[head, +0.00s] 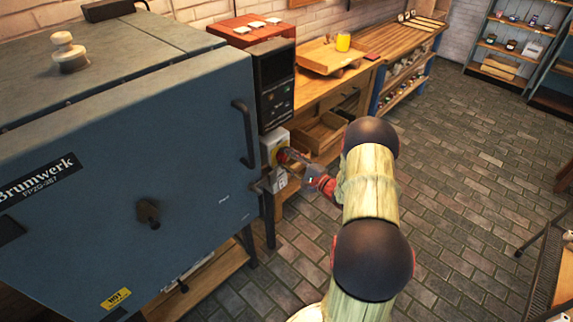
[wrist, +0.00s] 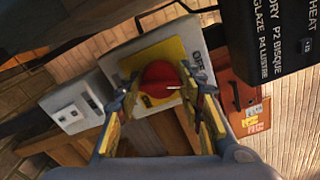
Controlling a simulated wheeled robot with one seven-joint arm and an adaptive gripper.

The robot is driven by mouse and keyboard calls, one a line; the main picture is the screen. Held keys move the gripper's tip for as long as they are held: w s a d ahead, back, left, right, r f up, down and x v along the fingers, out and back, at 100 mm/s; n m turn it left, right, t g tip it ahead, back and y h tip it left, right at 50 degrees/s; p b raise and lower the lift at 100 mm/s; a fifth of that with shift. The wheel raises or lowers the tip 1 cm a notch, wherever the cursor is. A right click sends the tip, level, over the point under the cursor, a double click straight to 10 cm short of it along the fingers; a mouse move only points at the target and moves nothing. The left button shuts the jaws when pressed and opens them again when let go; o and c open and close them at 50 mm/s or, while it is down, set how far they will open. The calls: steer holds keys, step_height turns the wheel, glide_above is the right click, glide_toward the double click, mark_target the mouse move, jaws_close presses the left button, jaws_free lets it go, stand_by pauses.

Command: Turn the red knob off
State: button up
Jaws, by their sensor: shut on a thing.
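The red knob (wrist: 162,82) sits on a yellow plate (wrist: 150,57) on a light grey switch box (wrist: 116,66) in the wrist view. My gripper (wrist: 166,92) is shut on the red knob, with one finger at each side of it. In the head view my gripper (head: 296,158) reaches the knob (head: 282,156) at the right side of the blue kiln (head: 130,170). The fingers cover part of the knob and plate. Part of a word shows on the box face, but the knob's setting is not readable.
A black control panel (head: 274,85) is above the switch box, and the kiln's door handle (head: 243,133) is close to its left. A second pale box (wrist: 72,108) is beside it. A wooden workbench (head: 312,92) stands behind. Open brick floor (head: 450,170) lies to the right.

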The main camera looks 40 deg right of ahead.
steer(key=shift+f+n+b, duration=0.15)
steer(key=shift+n+b, duration=0.85)
steer(key=shift+f+n+b, duration=0.1)
steer(key=shift+n+b, duration=0.85)
steer(key=shift+n, duration=0.05)
steer(key=o, duration=1)
steer(key=shift+r, duration=0.1)
steer(key=shift+o, duration=0.7)
steer(key=shift+s, duration=0.15)
steer(key=s, duration=1.1)
steer(key=shift+s+d, duration=0.35)
steer(key=shift+d, duration=0.1)
